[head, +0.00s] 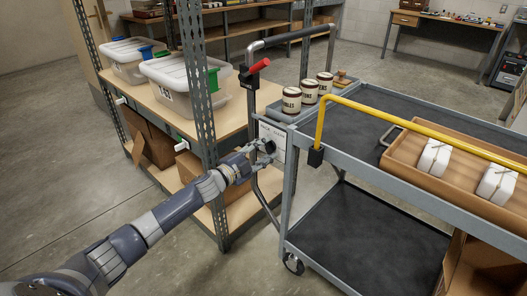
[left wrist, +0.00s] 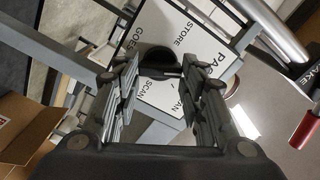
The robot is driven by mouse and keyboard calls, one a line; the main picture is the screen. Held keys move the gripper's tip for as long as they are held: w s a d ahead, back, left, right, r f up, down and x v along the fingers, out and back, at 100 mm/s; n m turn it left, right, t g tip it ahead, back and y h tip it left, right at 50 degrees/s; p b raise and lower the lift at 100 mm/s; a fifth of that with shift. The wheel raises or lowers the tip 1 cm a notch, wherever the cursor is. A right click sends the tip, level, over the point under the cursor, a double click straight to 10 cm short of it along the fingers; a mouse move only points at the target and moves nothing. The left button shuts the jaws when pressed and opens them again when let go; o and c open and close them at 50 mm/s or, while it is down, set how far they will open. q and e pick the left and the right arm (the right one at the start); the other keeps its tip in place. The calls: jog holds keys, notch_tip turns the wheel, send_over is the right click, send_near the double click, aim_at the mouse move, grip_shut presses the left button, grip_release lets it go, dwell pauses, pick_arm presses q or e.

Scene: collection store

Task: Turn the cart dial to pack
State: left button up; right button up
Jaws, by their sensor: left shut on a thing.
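The cart dial (left wrist: 158,58) is a dark round knob on a white label plate (left wrist: 192,38), which hangs at the end of the grey cart and also shows in the head view (head: 278,133). Lettering such as STORE, PACK and SCAN is partly readable on the plate. My left gripper (head: 264,151) reaches the plate from the left. In the left wrist view its two fingers (left wrist: 164,80) are shut on the dial, one on each side. The fingers hide part of the plate, and I cannot tell which word the dial points to. My right gripper is not in view.
The cart (head: 345,165) carries several labelled tins and a brown tray (head: 400,155) with white packs. A yellow rail (head: 400,122) and a red-gripped lever (head: 259,66) stand near the dial. A shelf unit with lidded bins (head: 185,85) is close on the left.

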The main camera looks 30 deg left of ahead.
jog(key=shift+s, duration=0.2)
pick_arm(q)
jog(key=o, duration=1)
jog(key=shift+c, duration=0.2)
jog(key=shift+o, duration=0.5)
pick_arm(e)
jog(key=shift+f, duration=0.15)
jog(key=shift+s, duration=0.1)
pick_arm(q)
jog(key=shift+s, duration=0.1)
jog(key=v, duration=1.2)
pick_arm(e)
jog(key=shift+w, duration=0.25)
